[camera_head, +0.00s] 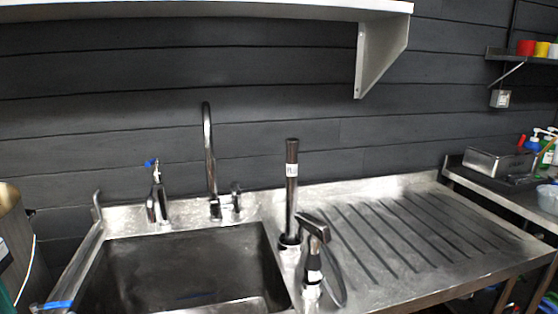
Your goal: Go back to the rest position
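Neither of my grippers shows in the head view. No part of my arms can be made out. The view holds a stainless steel sink (190,268) with a dark basin at lower left. Its tall curved faucet (208,150) stands behind the basin. A ribbed steel drainboard (420,235) extends to the right of the sink.
An upright dark pipe with a white label (291,190) and a black-headed sprayer (313,255) stand between basin and drainboard. A white shelf (200,10) overhangs above. A side counter at right holds a metal box (497,162) and bottles. The drainboard is clear.

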